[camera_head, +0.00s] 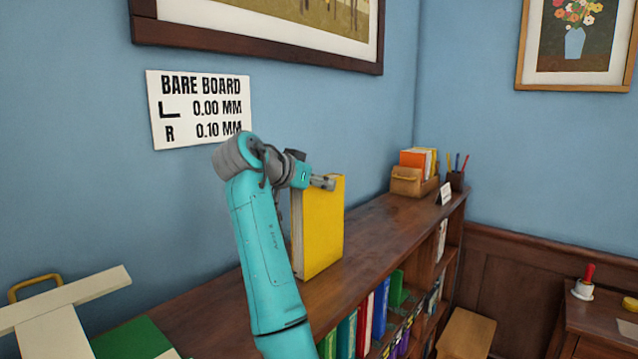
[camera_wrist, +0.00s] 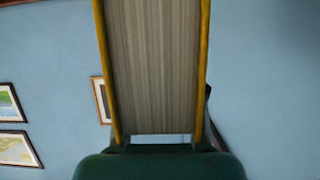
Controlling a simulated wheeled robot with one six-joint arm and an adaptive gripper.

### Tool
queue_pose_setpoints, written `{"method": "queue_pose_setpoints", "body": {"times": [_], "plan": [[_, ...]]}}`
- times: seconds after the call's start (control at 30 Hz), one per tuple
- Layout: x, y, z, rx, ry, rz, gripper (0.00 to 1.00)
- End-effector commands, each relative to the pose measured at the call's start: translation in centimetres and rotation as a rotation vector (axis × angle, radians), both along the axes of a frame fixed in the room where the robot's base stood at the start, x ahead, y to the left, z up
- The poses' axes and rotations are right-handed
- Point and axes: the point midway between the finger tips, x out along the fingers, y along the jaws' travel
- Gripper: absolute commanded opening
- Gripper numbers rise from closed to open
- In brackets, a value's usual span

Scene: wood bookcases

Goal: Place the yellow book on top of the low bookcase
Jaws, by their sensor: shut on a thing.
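The yellow book (camera_head: 323,225) stands upright at the low bookcase (camera_head: 385,230), over its wooden top near the blue wall. Its lower edge looks at or just above the top; I cannot tell whether it touches. My gripper (camera_head: 322,183) is shut on the book at its upper part. In the wrist view the book (camera_wrist: 155,70) shows its page block between two yellow covers, close to the camera. My gripper's fingertips are hard to make out there.
A wooden box (camera_head: 407,182) with books, a pencil cup (camera_head: 456,181) and a small card (camera_head: 445,194) stand at the far end. Several books (camera_head: 380,308) fill the shelves below. A green and cream object (camera_head: 130,340) is at lower left. The top right of the book is clear.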

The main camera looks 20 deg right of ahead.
Motion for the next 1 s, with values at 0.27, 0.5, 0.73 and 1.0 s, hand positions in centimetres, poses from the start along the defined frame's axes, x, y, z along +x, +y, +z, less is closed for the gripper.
{"method": "queue_pose_setpoints", "body": {"times": [0.27,0.5,0.73,1.0], "plan": [[0.0,0.0,-0.2,0.0,0.0,0.0,0.64],[0.0,0.0,-0.2,0.0,0.0,0.0,0.64],[-0.4,0.7,0.4,0.0,-0.001,0.002,0.64],[-2.6,3.7,1.9,0.0,-0.002,0.004,0.64]]}}
